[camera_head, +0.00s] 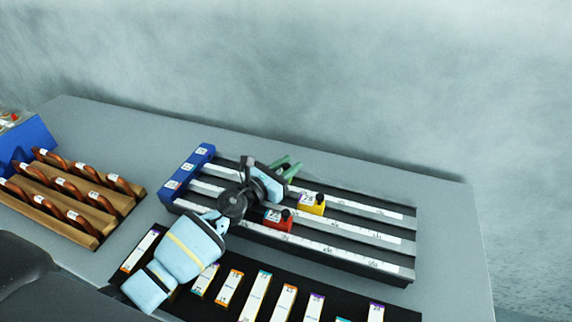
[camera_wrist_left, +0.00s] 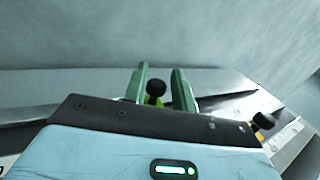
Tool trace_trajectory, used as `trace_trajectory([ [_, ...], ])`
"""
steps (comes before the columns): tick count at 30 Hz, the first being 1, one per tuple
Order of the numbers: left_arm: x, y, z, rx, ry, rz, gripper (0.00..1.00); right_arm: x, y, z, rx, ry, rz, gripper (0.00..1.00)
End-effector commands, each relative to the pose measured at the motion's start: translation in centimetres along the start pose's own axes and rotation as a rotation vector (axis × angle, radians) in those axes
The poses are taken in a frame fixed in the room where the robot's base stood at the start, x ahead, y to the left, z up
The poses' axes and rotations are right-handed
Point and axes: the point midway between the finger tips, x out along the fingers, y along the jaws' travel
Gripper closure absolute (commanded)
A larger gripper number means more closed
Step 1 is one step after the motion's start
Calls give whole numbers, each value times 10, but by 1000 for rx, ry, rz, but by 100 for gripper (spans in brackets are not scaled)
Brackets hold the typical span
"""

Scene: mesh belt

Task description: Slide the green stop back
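My left gripper (camera_head: 290,168) reaches over the rail board (camera_head: 335,261) to its far side, with its green fingers apart. In the left wrist view the fingers (camera_wrist_left: 160,88) stand either side of a black knob on a small green block, the green stop (camera_wrist_left: 154,101). A gap shows at the right of the knob; I cannot tell if the left finger touches it. In the head view the green stop is hidden by the gripper. The yellow stop (camera_head: 312,204) and the red stop (camera_head: 279,219) sit on nearer rails. My right gripper is not in view.
A blue end block (camera_head: 188,172) closes the board's left end. Wooden racks with brown handles (camera_head: 75,187) stand at the left. A black strip with several labelled cards (camera_head: 255,296) lies in front. The rails right of the stops are clear.

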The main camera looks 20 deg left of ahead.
Motion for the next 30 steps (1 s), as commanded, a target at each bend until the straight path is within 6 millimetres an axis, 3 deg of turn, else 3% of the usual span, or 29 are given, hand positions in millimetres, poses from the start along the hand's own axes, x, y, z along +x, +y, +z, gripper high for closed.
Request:
trace_trajectory([
  [3,0,2,0,1,0,3,61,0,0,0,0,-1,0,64],
  [14,-8,4,1,3,-1,9,61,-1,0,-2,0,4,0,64],
  [24,-57,2,1,4,0,5,61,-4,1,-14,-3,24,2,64],
  [30,-75,2,0,2,0,6,61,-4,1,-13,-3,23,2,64],
])
